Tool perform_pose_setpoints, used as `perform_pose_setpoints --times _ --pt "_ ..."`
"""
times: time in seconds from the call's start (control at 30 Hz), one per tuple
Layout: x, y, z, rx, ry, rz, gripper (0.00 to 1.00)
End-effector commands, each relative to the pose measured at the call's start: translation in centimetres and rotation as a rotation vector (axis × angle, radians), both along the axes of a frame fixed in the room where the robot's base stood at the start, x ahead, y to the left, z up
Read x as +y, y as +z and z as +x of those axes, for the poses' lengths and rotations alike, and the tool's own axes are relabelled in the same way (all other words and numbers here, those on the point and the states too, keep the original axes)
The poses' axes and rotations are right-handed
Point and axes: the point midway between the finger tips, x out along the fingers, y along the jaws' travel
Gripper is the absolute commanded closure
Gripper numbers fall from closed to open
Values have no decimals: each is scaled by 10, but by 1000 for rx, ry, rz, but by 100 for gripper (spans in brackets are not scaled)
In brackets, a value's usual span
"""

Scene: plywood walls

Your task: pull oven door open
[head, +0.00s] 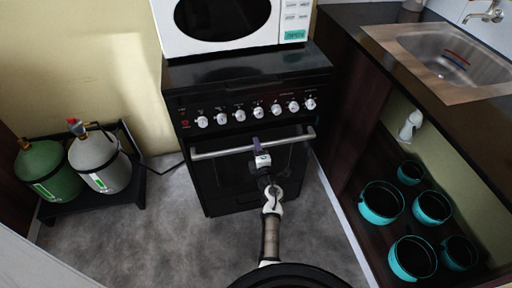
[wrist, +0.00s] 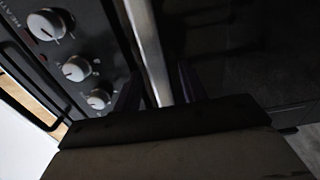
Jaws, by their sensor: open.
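The black oven (head: 247,82) stands against the wall, with a row of white knobs on its front. Its door (head: 225,178) looks shut. A silver bar handle (head: 220,152) runs across the door's top edge. My gripper (head: 257,147) is at about the middle of this handle. In the wrist view, the handle (wrist: 149,50) runs between the two dark fingers of my open gripper (wrist: 160,90). I cannot tell whether either finger touches the bar. The fingertips are dark and partly hard to make out.
A white microwave (head: 225,22) sits on top of the oven. Green and grey gas cylinders (head: 98,165) stand in a black rack at left. A counter with a sink (head: 440,60) and teal pots (head: 381,203) on a lower shelf are at right. The grey floor (head: 150,235) before the oven is clear.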

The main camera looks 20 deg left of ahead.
Motion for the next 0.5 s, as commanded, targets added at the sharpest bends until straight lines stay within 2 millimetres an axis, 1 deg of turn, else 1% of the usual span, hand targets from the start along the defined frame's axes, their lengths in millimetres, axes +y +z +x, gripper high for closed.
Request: perform_pose_setpoints --times 0.17,0.43,0.47,0.5 --pt "7 0 8 0 2 0 58" --pt "7 0 9 0 1 0 58" --pt "7 0 9 0 1 0 61" --pt "7 0 9 0 1 0 66"
